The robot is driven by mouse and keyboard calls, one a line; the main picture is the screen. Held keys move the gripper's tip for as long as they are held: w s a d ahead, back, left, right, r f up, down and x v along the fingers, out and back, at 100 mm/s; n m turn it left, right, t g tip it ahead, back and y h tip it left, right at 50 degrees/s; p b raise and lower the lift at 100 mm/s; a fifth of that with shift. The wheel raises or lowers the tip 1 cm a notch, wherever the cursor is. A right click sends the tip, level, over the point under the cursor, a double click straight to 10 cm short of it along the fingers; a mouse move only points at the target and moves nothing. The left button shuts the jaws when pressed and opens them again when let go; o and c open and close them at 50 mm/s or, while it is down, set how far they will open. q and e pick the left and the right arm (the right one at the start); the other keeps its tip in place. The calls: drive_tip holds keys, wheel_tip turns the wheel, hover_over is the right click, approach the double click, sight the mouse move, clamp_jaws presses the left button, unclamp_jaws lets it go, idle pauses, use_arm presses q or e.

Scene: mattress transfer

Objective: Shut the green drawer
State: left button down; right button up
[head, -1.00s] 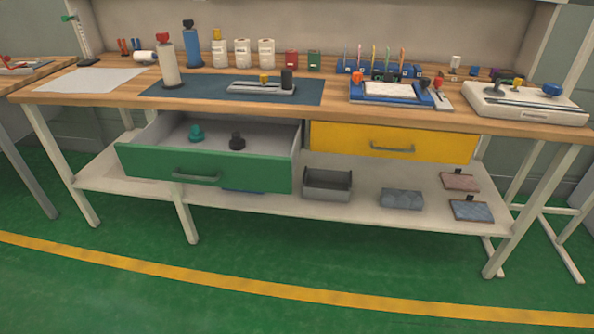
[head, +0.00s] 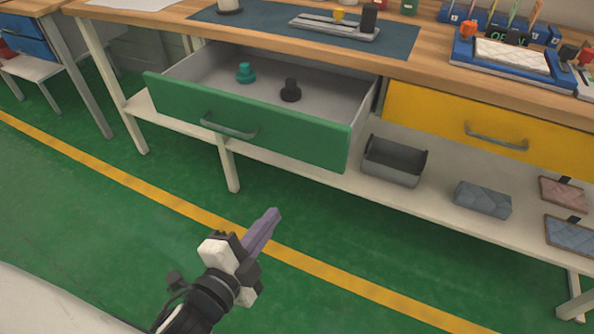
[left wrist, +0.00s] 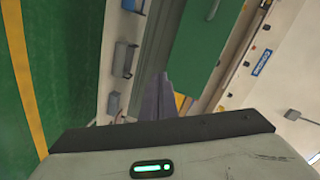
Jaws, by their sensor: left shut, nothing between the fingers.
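The green drawer (head: 250,122) is pulled out from under the workbench, with a grey handle (head: 228,127) on its front. Inside it stand a teal knob-shaped piece (head: 245,73) and a black one (head: 290,90). My left gripper (head: 272,217) is shut and empty, in front of and below the drawer, apart from it. In the left wrist view the purple fingers (left wrist: 158,98) are together, and the green drawer front (left wrist: 205,45) shows beyond them. My right gripper is not in view.
A shut yellow drawer (head: 485,125) is to the right of the green one. The green floor with a yellow line (head: 150,188) is clear before the bench.

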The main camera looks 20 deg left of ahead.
sight(308, 146)
use_arm(q)
drive_tip(key=w+r+m, duration=0.1)
drive_tip(key=w, duration=0.4)
drive_tip(key=w+r+m+t+b, duration=0.1)
drive_tip(key=w+m, duration=0.1)
drive_tip(key=w, duration=0.3)
drive_tip(key=w+d+r+m+t, duration=0.1)
drive_tip(key=w+r+m, duration=0.1)
drive_tip(key=w, duration=0.3)
drive_tip(key=shift+r, duration=0.1)
drive_tip(key=shift+w, duration=0.15)
